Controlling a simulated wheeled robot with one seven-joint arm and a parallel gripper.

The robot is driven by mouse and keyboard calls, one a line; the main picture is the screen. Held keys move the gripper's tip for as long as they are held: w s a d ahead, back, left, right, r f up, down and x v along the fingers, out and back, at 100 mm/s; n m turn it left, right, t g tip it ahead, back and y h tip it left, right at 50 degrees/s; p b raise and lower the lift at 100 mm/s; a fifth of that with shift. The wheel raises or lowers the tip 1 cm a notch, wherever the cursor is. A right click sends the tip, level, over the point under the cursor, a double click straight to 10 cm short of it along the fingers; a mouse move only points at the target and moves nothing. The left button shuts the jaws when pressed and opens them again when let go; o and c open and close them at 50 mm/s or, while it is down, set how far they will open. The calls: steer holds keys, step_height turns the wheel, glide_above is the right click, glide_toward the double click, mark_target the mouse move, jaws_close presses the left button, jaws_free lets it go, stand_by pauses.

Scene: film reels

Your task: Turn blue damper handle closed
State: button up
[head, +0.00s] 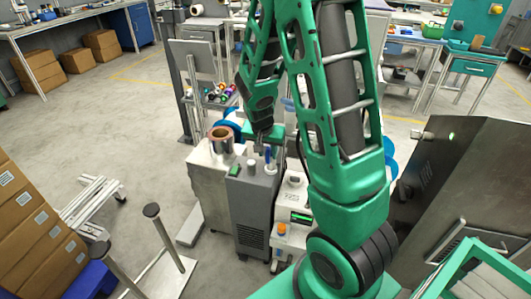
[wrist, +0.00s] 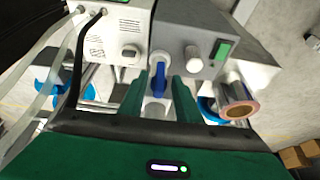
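The blue damper handle (wrist: 158,82) shows in the wrist view as an upright blue piece on a pale round fitting. It sits between the two green fingers of my gripper (wrist: 160,80). The fingers are spread, with the handle between their tips and slim gaps seeming to remain on both sides. I cannot tell whether either finger touches it. In the head view, my gripper (head: 264,137) is above the grey cabinet, and a small part of the blue handle (head: 267,155) shows below it.
The grey cabinet (head: 254,210) has knobs on top. A pale cabinet with a copper-coloured reel (head: 221,136) stands to its left, and a white machine (head: 294,215) to its right. A large dark metal cabinet (head: 460,180) is at right.

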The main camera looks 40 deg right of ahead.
steer(key=shift+f, duration=0.1)
jaws_close()
steer(key=shift+w, duration=0.1)
steer(key=shift+w+a+h, duration=0.1)
steer(key=shift+a+h, duration=0.1)
steer(key=shift+h, duration=0.1)
steer(key=shift+w+a+f+n+g+h, duration=0.35)
steer(key=shift+n+g+h, duration=0.4)
steer(key=shift+g+h, duration=1.15)
steer(key=shift+w+a+f+n+g+h, duration=0.1)
steer(key=shift+w+f+n+g+h, duration=0.4)
steer(key=shift+g+h, duration=1.4)
steer(key=shift+w+a+f+n+g+h, duration=0.2)
steer(key=shift+f+n+g+h, duration=0.3)
steer(key=shift+n+g+h, duration=1)
steer(key=shift+s+m+g+h, duration=0.1)
steer(key=shift+m+g+h, duration=0.25)
steer(key=shift+g+h, duration=0.2)
jaws_free()
